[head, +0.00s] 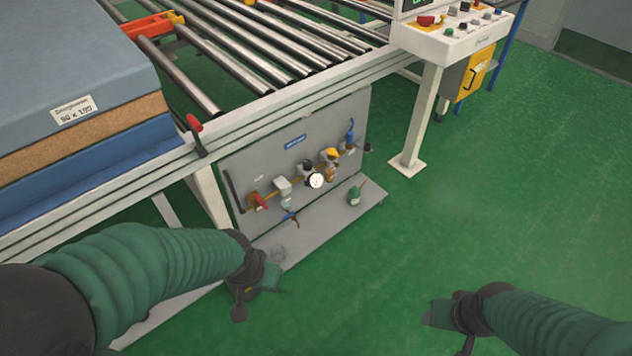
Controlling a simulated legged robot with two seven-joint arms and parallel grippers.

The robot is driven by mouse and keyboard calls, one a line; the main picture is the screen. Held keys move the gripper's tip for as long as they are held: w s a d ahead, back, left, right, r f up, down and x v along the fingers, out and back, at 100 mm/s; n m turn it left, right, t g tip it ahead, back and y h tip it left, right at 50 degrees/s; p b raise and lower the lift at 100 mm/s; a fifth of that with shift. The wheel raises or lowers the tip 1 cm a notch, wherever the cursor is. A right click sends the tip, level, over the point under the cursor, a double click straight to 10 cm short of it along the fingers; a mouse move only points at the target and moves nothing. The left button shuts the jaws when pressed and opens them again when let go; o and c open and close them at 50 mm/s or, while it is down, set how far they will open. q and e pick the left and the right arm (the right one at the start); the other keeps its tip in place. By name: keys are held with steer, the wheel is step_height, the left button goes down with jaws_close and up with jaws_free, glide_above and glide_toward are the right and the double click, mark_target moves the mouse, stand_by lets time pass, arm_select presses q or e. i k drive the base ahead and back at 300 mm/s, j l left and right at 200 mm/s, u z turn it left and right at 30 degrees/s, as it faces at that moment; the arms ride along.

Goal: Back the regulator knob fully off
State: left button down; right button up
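A grey upright panel (240,166) under the roller conveyor carries a row of air fittings. A white-faced round gauge (316,180) sits mid-row. The dark part (307,165) just above and behind it looks like the regulator knob, but it is small and partly covered by the gauge. My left gripper (268,279) is low in front of the panel, below and left of the gauge and apart from it. My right gripper (437,314) is over the green floor at lower right, away from the panel. Neither gripper's finger gap shows clearly, and I see nothing held.
A red-handled valve (260,200), a yellow-topped fitting (330,156) and a blue fitting (350,132) share the row. A green bottle (354,196) stands on the grey shelf (330,220). A control console (448,42) is upper right; a mattress stack (70,80) is left. Floor at right is clear.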

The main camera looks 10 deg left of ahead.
mark_target(307, 163)
steer(key=i+u, duration=0.3)
steer(key=i, duration=0.35)
steer(key=i+l+u, duration=0.15)
steer(key=i+u, duration=0.2)
steer(key=i, duration=0.35)
